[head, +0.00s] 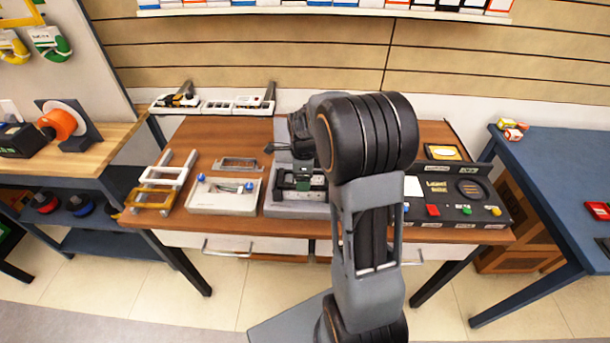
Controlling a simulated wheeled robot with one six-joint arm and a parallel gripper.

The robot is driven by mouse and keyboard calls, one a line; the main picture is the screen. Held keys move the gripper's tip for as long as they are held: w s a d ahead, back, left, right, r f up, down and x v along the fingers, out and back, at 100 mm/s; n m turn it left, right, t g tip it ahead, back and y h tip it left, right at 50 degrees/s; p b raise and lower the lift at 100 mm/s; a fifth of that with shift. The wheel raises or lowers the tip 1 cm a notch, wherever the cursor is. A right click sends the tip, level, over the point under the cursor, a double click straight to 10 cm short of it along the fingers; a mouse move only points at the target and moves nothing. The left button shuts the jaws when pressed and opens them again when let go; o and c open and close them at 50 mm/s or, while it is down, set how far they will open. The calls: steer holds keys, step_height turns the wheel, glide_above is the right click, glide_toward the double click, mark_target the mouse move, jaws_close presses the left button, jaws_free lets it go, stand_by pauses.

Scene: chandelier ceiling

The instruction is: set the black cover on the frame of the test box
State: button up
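My gripper (302,160) points down over a grey box (297,211) near the middle of the wooden table. Its fingertips are small and dark here, and I cannot tell whether they are open or hold anything. The grey box has a dark and green part (303,184) in its top, just under the gripper; whether they touch is unclear. I cannot pick out the black cover for certain. A black panel box (450,208) with a red button, a yellow button and a round grille stands at the right, partly behind my arm.
A white tray with blue knobs (222,203) and a grey open frame (238,164) lie left of the grey box. White and yellow frames (152,198) lie at the table's left end. White holders (238,105) stand along the back edge. A blue table (560,180) is at the right.

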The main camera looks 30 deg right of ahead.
steer(key=o, duration=0.9)
steer(key=shift+o, duration=0.2)
steer(key=shift+r+p, duration=2.35)
steer(key=shift+r, duration=0.65)
